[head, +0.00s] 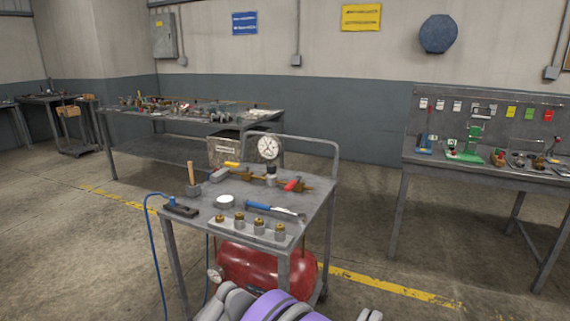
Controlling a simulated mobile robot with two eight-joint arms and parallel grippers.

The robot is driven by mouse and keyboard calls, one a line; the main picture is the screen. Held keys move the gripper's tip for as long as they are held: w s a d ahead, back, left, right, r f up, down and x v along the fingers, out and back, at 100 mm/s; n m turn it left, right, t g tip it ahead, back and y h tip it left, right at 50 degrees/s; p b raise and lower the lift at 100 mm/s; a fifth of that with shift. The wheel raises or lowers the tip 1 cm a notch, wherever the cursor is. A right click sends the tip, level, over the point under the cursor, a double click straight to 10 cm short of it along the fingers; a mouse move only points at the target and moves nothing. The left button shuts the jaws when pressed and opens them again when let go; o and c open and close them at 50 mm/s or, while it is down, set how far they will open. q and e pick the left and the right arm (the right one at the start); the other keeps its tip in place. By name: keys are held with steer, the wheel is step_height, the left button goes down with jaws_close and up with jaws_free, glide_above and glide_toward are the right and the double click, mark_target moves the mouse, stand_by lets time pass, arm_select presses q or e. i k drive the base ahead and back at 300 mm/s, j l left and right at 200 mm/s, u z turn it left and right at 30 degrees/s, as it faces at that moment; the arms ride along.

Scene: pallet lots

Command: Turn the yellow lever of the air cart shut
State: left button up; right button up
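The air cart (315,198) stands in front of me in the head view. It has a grey metal top, a rear handle rail and a red tank (255,266) below. The yellow lever (232,165) sits on the left end of the brass pipework at the back of the top. It appears to lie roughly along the pipe; its exact angle is too small to tell. A red lever (293,184) is on the right end. A white-faced gauge (268,147) rises between them. Grey and purple parts of mine show at the bottom edge, but I make out no gripper fingers.
A blue hose (153,248) hangs at the left. Workbenches stand behind left and at right (505,173); floor lies between.

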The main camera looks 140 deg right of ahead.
mark_target(230, 164)
steer(key=z, duration=4.35)
